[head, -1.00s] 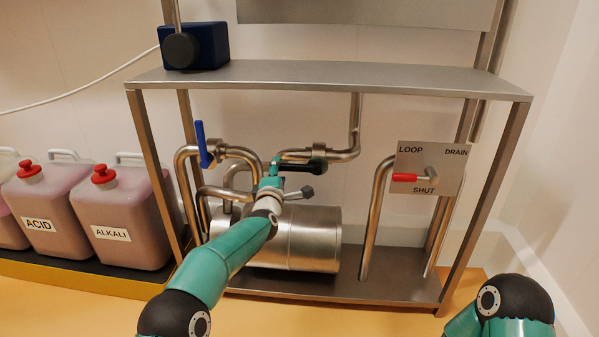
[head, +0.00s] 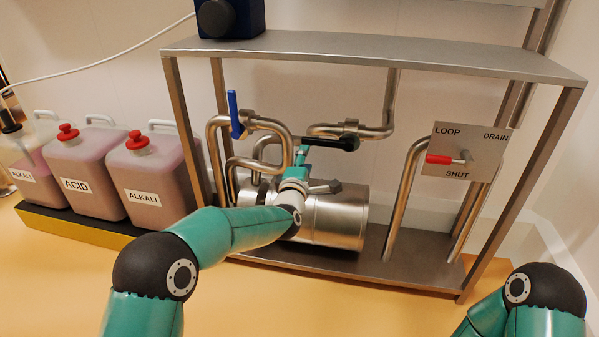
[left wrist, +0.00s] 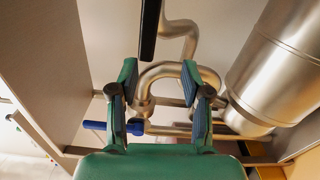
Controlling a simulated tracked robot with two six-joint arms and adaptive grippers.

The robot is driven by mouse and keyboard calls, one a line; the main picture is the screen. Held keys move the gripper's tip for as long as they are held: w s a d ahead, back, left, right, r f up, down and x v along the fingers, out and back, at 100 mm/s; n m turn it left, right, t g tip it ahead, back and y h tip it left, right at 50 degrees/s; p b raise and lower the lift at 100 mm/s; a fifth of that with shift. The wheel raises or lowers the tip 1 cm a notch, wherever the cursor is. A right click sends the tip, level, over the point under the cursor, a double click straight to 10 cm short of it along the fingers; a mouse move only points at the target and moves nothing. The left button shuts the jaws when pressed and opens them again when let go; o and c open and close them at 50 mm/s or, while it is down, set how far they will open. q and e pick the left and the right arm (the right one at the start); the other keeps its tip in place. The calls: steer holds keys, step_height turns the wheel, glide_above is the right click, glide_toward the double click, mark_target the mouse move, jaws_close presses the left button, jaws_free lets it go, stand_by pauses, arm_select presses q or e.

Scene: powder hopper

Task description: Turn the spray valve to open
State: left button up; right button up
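No valve is labelled spray. A valve with a long black handle (head: 328,143) sits on the pipe above the steel cylinder; the handle lies roughly level, its thick end at the right. It also shows at the top of the left wrist view (left wrist: 149,30). A valve with a blue handle (head: 234,114) stands to its left, handle upright; it shows low in the left wrist view (left wrist: 126,127). My left gripper (head: 302,153) is just below the black handle's left part. Its fingers (left wrist: 158,75) are apart with nothing gripped. My right gripper is out of view.
The steel cylinder (head: 335,217) lies behind my left gripper on the rack's lower shelf. A red-handled selector (head: 440,159) is at the right, its handle pointing left. Jugs marked acid (head: 88,180) and alkali (head: 150,188) stand left. The rack's top shelf (head: 370,52) overhangs the pipes.

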arm_select(q)
steer(key=shift+s+a, duration=0.25)
steer(key=shift+s, duration=1)
steer(key=shift+s+a, duration=0.2)
steer(key=shift+s, duration=1.05)
